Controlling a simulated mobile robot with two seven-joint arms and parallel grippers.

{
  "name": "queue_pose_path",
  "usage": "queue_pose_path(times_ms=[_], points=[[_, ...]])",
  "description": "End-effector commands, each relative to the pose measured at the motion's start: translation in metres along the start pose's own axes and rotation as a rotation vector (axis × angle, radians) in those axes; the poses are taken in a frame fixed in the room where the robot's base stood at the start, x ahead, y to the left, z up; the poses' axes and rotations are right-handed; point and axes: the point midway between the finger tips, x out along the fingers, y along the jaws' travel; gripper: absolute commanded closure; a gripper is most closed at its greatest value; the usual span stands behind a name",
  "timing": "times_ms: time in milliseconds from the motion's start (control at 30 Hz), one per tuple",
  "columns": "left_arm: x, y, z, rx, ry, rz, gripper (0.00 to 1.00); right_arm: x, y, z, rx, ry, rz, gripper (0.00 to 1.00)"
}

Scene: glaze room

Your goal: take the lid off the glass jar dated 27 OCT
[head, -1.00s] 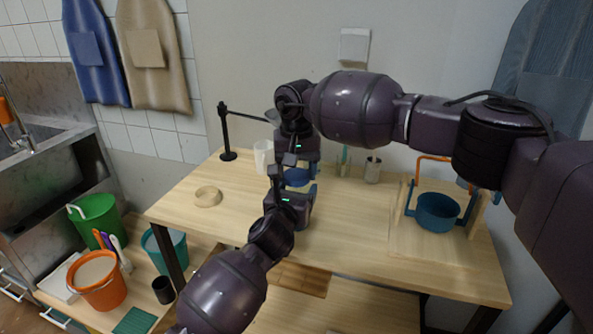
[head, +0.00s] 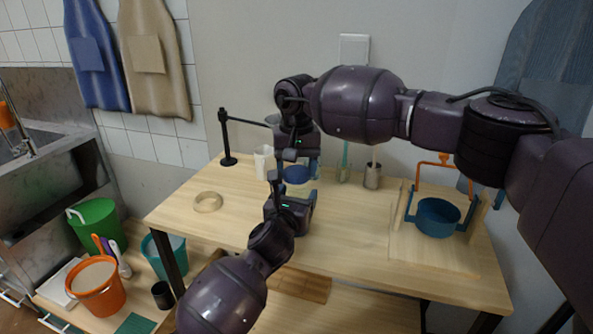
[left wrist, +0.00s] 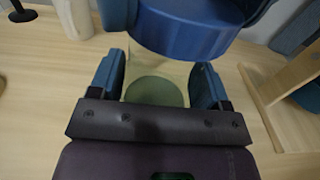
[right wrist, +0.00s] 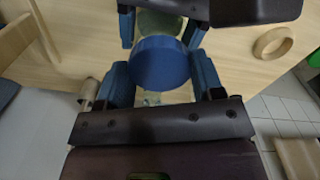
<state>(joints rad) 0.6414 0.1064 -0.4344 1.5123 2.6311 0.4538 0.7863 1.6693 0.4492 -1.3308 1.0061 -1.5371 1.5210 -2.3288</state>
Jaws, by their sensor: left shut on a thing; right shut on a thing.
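The glass jar (left wrist: 155,90) stands between my left gripper's blue fingers; it looks see-through, with something greenish low in it. My left gripper (head: 292,190) is shut on it, and its fingers show at both sides in the left wrist view (left wrist: 157,80). The round blue lid (head: 298,175) is held above the jar by my right gripper (head: 298,160). The lid (right wrist: 160,62) sits between the right fingers in the right wrist view, with the jar (right wrist: 160,24) beyond it. A clear gap between lid and rim cannot be made out. No date label is readable.
A wooden ring (head: 208,202) lies left on the table. A white pitcher (head: 263,162) and a black post (head: 226,140) stand behind. A grey cup (head: 372,176) stands back right, near a wooden stand with a blue pot (head: 437,218). The table's front right is clear.

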Motion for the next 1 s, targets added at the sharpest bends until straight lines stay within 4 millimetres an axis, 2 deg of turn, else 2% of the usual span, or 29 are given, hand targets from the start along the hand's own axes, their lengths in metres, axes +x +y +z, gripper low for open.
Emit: queue_pose_path(times_ms=[367, 700, 967, 1000], points=[[0.0, 0.0, -0.001, -0.001, 0.001, 0.0, 0.96, -0.002, 0.0, 0.0, 0.0, 0.0, 0.0, 0.67], [0.0, 0.0, -0.001, -0.001, 0.001, 0.0, 0.96, -0.035, 0.0, 0.0, 0.001, 0.002, 0.0, 0.67], [0.0, 0.0, -0.001, -0.001, 0.001, 0.0, 0.96, -0.04, 0.0, 0.0, 0.0, -0.001, 0.0, 0.67], [0.0, 0.0, -0.001, -0.001, 0.001, 0.0, 0.28, -0.04, 0.0, 0.0, 0.0, -0.001, 0.0, 0.67]])
